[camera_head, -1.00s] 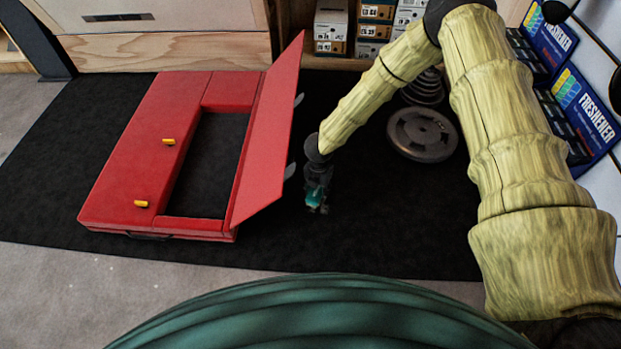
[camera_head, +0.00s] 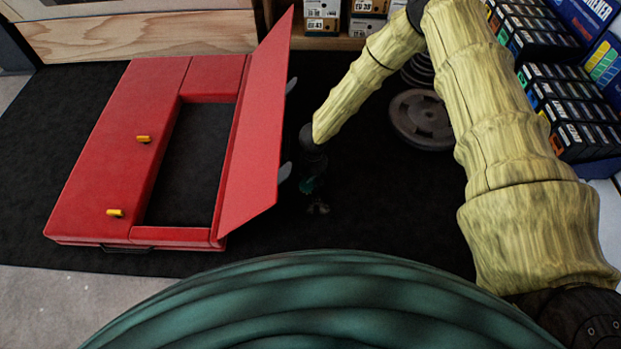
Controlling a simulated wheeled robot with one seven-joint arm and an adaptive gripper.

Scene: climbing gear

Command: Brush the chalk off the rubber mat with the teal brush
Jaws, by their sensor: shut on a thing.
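The black rubber mat (camera_head: 410,215) covers most of the floor ahead. I cannot make out chalk on its dark surface. My gripper (camera_head: 317,207) points down low over the mat, just right of the red case's raised lid. It is shut on the teal brush (camera_head: 307,184), which shows only as a small dark teal patch between the fingers. The fingers are small and dark here, and I cannot tell whether the brush touches the mat.
A red case (camera_head: 85,190) with yellow latches lies on the mat, its lid (camera_head: 262,125) standing open. Weight plates (camera_head: 420,118) lie at the back right. Boxes (camera_head: 555,85) line the right side. The mat's front right is clear.

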